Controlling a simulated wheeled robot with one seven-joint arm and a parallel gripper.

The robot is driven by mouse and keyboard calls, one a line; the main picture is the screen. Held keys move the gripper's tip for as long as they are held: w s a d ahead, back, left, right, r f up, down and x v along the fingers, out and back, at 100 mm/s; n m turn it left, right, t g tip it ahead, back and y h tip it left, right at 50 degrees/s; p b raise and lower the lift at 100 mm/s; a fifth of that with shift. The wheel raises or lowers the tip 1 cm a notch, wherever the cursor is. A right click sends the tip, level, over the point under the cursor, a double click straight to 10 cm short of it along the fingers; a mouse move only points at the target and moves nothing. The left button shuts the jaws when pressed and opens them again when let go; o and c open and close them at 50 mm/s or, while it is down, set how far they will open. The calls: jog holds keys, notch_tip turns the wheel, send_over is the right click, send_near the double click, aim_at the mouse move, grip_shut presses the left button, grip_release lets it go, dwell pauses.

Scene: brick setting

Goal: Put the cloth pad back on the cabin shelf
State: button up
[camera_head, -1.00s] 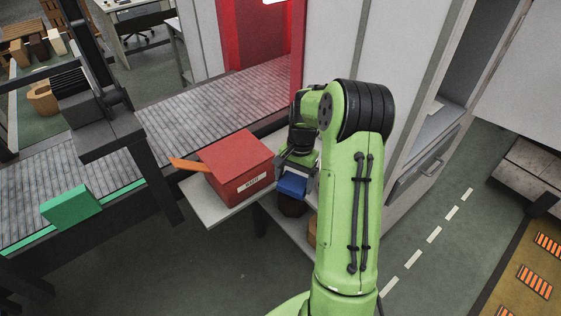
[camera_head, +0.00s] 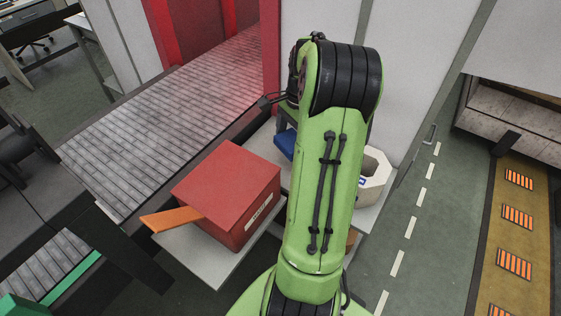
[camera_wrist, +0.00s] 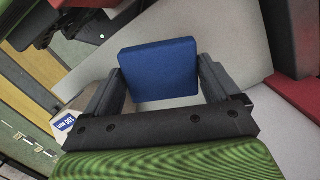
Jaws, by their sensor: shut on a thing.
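The blue cloth pad (camera_wrist: 160,70) is held between the two dark fingers of my gripper (camera_wrist: 157,88) in the wrist view. In the head view only part of the blue pad (camera_head: 285,144) shows, left of my green arm, which hides most of the gripper. The pad is above or near a grey-white surface (camera_wrist: 215,40); I cannot tell whether it touches it. I cannot make out which surface is the cabin shelf.
A red box (camera_head: 226,190) with an orange flap stands on a grey shelf (camera_head: 205,268) to the left. A whitish octagonal container (camera_head: 373,178) with a blue label stands right of my arm. A grey slatted conveyor (camera_head: 165,110) runs behind.

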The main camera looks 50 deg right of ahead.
notch_tip(320, 180, down, 9)
jog(key=b, duration=0.3)
jog(key=shift+r, duration=0.1)
jog(key=shift+s, duration=0.1)
